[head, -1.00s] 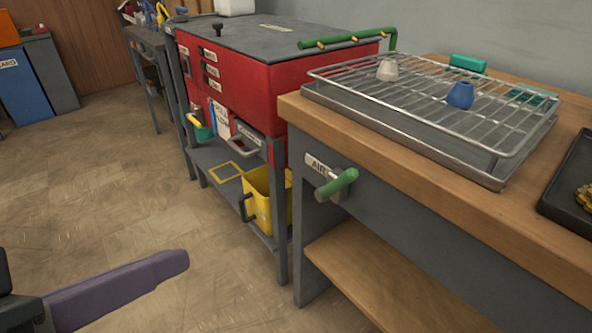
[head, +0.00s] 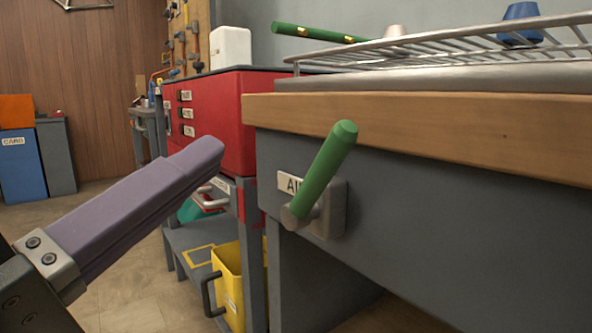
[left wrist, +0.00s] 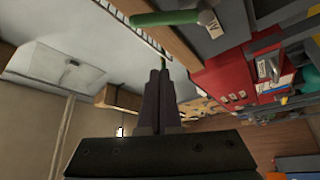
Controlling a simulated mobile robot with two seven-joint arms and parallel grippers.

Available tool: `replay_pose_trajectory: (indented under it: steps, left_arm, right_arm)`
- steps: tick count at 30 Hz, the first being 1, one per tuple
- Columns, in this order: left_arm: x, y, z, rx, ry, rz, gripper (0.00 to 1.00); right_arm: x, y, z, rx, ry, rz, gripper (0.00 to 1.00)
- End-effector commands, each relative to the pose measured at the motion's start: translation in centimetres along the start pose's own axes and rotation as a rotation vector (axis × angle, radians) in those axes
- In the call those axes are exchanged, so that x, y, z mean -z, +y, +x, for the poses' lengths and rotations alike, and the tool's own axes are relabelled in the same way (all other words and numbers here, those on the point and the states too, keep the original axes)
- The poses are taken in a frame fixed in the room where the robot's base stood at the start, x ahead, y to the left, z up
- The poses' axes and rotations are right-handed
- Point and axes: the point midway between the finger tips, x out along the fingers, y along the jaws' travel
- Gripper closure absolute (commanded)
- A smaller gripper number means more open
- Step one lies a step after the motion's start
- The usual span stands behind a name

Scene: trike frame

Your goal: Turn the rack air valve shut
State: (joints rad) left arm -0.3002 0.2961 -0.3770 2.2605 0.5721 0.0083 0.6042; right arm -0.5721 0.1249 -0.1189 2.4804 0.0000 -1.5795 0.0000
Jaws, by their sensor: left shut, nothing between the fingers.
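The rack air valve has a green lever (head: 328,170) on a grey body (head: 331,209), fixed to the grey front of the bench below its wooden top. The lever slants up and to the right from its pivot and partly covers the "AIR" label (head: 288,182). In the left wrist view the green lever (left wrist: 165,18) shows at the top. My left gripper (head: 213,150) is left of the valve in the head view, apart from it. Its purple fingers are shut together with nothing between them; they also show in the left wrist view (left wrist: 160,75). My right gripper is out of view.
The wooden bench top (head: 420,125) overhangs the valve and carries a wire rack (head: 420,48) with a blue piece (head: 520,22). A red cabinet (head: 222,125) and a yellow bin (head: 229,281) stand behind left. Floor at left is clear.

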Motion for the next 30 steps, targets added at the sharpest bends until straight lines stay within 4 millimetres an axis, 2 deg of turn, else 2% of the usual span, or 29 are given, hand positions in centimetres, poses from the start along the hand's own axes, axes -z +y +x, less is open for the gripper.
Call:
replay_pose_trajectory:
  steps: [3,11,18,23,30]
  left_arm:
    - [0.1,0.1,2.6,-0.006,0.006,-0.001,1.0]
    - [0.0,0.0,7.6,-0.004,0.002,0.0,1.0]
    - [-3.0,-0.3,6.6,0.002,-0.001,-0.002,1.0]
    - [-3.7,-0.1,6.4,0.001,0.0,0.001,1.0]
    - [-3.8,0.0,6.3,0.002,0.0,0.002,1.0]
  right_arm:
    - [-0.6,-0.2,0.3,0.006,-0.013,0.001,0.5]
    - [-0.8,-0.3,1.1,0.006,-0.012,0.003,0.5]
    - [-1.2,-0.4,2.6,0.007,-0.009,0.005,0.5]
    - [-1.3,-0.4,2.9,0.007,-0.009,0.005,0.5]
    - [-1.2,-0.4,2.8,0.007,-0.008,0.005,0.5]
